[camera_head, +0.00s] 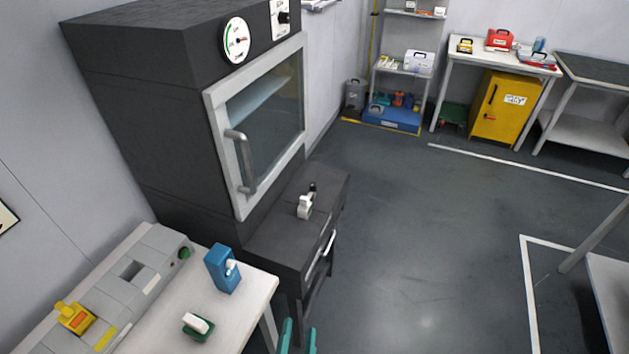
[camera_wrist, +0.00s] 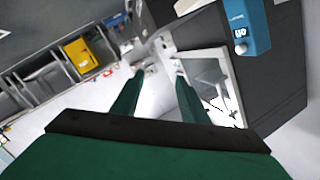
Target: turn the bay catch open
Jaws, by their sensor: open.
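A small white catch-like lever with a dark tip (camera_head: 305,205) stands on the dark low cabinet top, below the glass-doored oven (camera_head: 160,120). I cannot tell for certain that it is the bay catch. The cabinet front (camera_head: 290,262) has a pale bar handle (camera_head: 328,245) on its right side. My gripper (camera_head: 298,338) shows at the bottom edge of the head view, its teal fingers apart, in front of the cabinet and right of the white table. In the wrist view my gripper (camera_wrist: 160,80) is open, with nothing clearly held between its fingers.
The white table (camera_head: 240,300) carries a grey fixture (camera_head: 150,270), a yellow block (camera_head: 73,316), a blue box (camera_head: 223,268) and a green piece with a white top (camera_head: 198,326). The oven door (camera_head: 262,125) looks shut. Floor (camera_head: 430,240) right of the cabinet is clear.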

